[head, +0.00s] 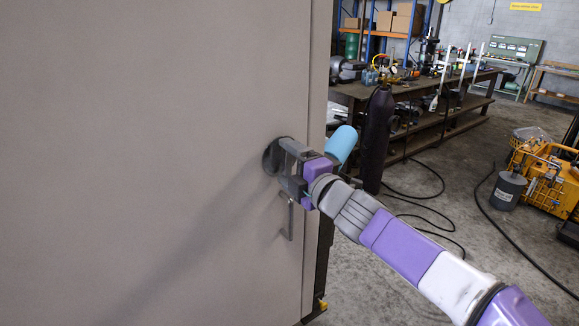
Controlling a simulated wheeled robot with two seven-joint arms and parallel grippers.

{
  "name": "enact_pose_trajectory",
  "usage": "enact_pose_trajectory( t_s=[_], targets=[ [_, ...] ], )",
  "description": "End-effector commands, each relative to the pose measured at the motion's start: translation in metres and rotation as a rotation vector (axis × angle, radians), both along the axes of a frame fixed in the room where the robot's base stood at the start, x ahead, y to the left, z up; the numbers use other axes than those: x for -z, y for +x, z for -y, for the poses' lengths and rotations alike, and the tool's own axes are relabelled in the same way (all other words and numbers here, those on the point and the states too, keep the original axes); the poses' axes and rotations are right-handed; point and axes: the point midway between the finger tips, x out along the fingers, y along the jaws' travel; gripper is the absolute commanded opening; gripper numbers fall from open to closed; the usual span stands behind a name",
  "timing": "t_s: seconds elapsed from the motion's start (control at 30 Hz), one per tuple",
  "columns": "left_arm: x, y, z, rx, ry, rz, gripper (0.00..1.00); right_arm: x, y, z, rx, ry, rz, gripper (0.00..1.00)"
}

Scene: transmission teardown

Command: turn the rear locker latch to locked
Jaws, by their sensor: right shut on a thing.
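The rear locker (150,130) is a large flat grey-beige panel that fills the left half of the head view. Its latch (271,157) is a dark round piece near the panel's right edge. My right gripper (284,160) is at the latch and shut on it, with the arm coming in from the lower right. The gripper's fingers hide most of the latch, so I cannot tell its exact angle. A slim metal handle (290,220) stands upright on the panel just below the gripper. My left gripper is not in view.
A dark workbench (440,90) with tools stands behind on the right. A dark cylinder (377,135) stands close behind my right arm. A yellow machine (545,180) and a grey bucket (509,190) are at the far right. Black cables (440,225) lie on the concrete floor.

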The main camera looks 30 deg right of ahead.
Motion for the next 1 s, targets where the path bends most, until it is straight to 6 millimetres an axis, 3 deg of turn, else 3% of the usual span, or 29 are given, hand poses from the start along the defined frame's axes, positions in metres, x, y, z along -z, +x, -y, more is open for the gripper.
enact_pose_trajectory(
  t_s=[0.73,0.77,0.87,1.0],
  targets=[
    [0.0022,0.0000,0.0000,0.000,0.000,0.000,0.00,0.0000,0.0000,0.0004,0.001,-0.085,0.008,0.50],
    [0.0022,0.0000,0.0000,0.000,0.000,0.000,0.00,-0.0001,-0.0001,0.0004,0.001,-0.086,0.008,0.85],
    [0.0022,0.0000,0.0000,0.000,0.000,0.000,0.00,0.0000,0.0000,0.0004,0.001,-0.084,0.007,1.00],
    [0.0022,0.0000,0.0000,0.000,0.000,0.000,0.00,0.0002,0.0000,0.0002,0.000,-0.083,0.006,1.00]
  ],
)
